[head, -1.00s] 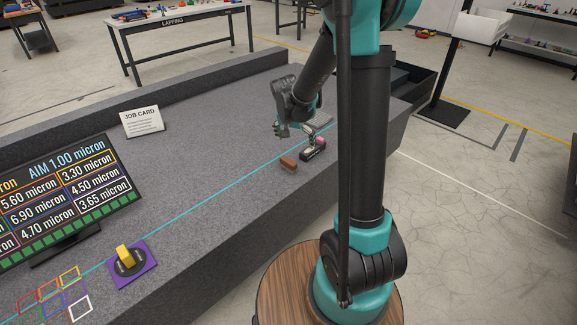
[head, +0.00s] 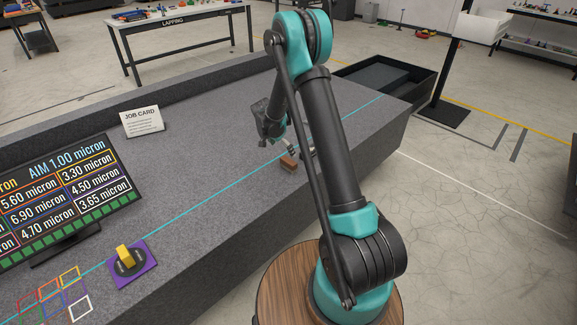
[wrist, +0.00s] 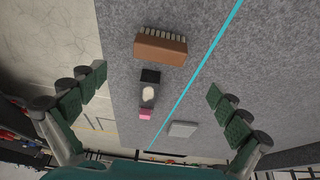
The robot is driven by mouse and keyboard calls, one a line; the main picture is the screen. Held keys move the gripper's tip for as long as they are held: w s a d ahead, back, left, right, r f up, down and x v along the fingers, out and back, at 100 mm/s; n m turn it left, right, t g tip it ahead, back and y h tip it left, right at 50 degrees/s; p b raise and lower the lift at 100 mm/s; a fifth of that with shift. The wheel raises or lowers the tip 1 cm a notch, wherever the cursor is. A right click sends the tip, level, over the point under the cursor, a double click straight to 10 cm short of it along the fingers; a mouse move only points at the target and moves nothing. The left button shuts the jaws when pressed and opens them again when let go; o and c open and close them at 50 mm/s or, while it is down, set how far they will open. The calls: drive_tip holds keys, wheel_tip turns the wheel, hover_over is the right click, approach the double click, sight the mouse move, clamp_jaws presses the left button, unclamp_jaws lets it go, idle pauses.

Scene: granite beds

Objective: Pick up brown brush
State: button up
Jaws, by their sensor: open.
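The brown brush (head: 288,164) lies on the granite bed just below my gripper (head: 278,142) in the head view. In the wrist view the brush (wrist: 160,49) shows as a brown block with pale bristles along its upper edge. It lies ahead of my open fingers (wrist: 157,84), near the top centre and apart from them.
A small black instrument (wrist: 148,94) with a white face and pink end lies close to the brush. A grey block (wrist: 182,129) is nearby. A cyan line (head: 200,196) crosses the bed. The job card (head: 142,122), monitor (head: 70,200) and purple-based knob (head: 132,263) stand left.

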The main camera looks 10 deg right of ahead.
sight(288, 161)
drive_tip(key=x, duration=0.5)
drive_tip(key=shift+f, duration=0.15)
drive_tip(key=shift+a+x, duration=0.2)
drive_tip(key=shift+x, duration=2.6)
drive_tip(key=shift+s+f, duration=0.1)
drive_tip(key=shift+s, duration=0.1)
drive_tip(key=c, duration=1.3)
drive_tip(key=shift+r, duration=0.2)
wheel_tip(288, 161, up, 20)
drive_tip(key=shift+f, duration=0.15)
